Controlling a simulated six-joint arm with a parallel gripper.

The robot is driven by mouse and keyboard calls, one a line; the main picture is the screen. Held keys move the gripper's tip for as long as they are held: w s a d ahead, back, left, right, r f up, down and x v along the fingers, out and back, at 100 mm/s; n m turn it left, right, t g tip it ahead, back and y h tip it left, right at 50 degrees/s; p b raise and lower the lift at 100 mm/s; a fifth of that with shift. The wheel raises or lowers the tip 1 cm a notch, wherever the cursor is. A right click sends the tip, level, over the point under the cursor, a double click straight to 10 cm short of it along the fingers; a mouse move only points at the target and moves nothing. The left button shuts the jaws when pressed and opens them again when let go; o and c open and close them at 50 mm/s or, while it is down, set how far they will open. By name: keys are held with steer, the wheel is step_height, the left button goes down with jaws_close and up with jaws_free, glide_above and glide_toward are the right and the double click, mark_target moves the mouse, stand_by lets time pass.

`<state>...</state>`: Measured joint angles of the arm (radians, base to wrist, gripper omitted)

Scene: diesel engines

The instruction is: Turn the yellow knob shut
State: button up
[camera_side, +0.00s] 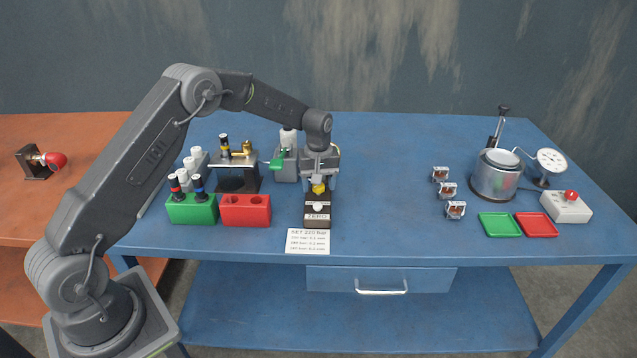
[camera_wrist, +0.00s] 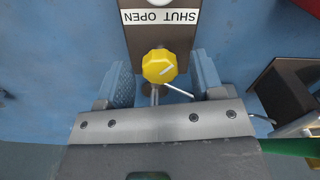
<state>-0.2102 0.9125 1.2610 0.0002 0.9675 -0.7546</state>
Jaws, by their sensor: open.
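My gripper (camera_wrist: 163,82) is open, with one blue-grey finger on each side of the knob and a visible gap to each. In the side view my gripper (camera_side: 318,176) is directly above the block. I cannot tell how deep the fingertips reach around the knob.
A white SET card (camera_side: 308,241) lies in front of the block. Green (camera_side: 192,209) and red (camera_side: 245,211) holders and a dark stand (camera_side: 236,171) are to the left. A grey unit with a green lever (camera_side: 276,164) stands behind left. The table is clear to the right until several small clamps.

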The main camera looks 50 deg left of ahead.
steer(key=shift+r, duration=0.1)
step_height(320, 180, up, 14)
stand_by(0.5)
